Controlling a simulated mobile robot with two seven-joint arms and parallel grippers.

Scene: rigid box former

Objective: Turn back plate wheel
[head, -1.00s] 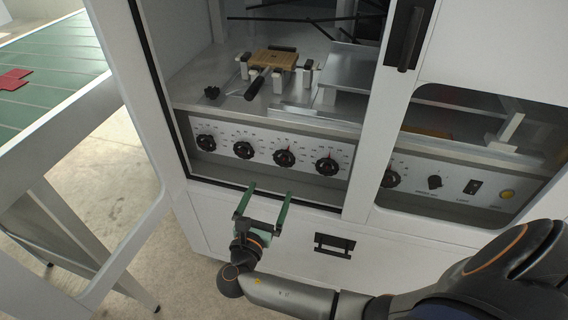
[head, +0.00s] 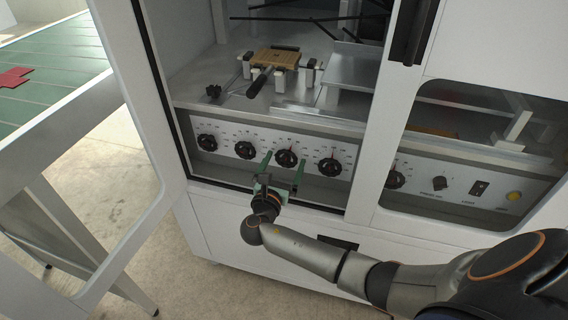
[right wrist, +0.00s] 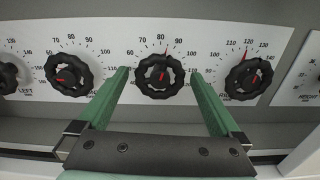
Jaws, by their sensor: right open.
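Several black hand wheels with red pointers sit in a row on the white scale panel; which one is the back plate wheel I cannot read. The third wheel from the left (head: 287,158) is in front of my right gripper (head: 283,161). In the right wrist view this wheel (right wrist: 159,76) shows between the tips of my open green fingers (right wrist: 160,82), its pointer near the 80 mark. The fingers look empty; whether they touch the rim I cannot tell. My left gripper is not in view.
Neighbouring wheels stand close on the left (right wrist: 68,76) and right (right wrist: 249,77). The door frame post (head: 372,150) rises right of the opening. A tan block (head: 276,59) on a fixture sits on the deck above. A green-topped table (head: 60,75) stands at left.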

